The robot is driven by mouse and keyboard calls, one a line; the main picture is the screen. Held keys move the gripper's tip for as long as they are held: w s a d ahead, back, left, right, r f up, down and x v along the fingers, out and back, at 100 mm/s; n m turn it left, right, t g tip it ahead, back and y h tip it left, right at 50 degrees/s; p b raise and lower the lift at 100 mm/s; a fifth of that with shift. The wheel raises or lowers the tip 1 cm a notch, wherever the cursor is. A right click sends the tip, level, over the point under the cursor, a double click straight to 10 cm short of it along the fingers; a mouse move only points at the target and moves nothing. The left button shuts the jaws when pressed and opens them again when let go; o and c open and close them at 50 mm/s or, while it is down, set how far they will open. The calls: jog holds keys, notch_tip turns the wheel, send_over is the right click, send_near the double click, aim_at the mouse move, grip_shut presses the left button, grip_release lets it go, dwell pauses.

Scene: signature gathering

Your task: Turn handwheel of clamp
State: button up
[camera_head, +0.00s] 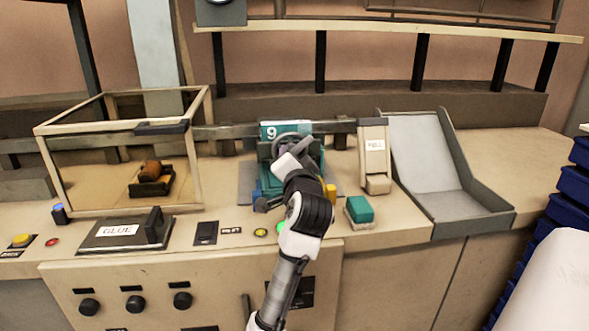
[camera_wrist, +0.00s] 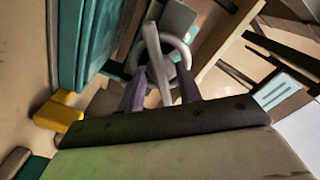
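The clamp (camera_head: 268,178) is a teal device on the workbench under a sign marked 9, largely hidden behind my arm in the head view. Its grey handwheel (camera_wrist: 186,50) shows in the wrist view as a ring with a bar across it. My gripper (camera_wrist: 161,84) has its two purple-grey fingers apart, pointing at the wheel with the bar between them. Whether a finger touches the wheel is unclear. In the head view my gripper (camera_head: 293,150) is at the clamp's upper part and hides much of the wheel.
A glass case (camera_head: 95,150) and a GLUE box (camera_head: 125,232) stand to the left. A cream lever unit (camera_head: 374,158), a green-topped block (camera_head: 359,209) and a grey chute (camera_head: 430,150) stand to the right. A shelf (camera_head: 400,29) runs above.

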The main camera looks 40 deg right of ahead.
jog(key=b+v, duration=0.2)
jog(key=v, duration=1.1)
jog(key=shift+s+b, duration=0.25)
jog(key=shift+b, duration=0.15)
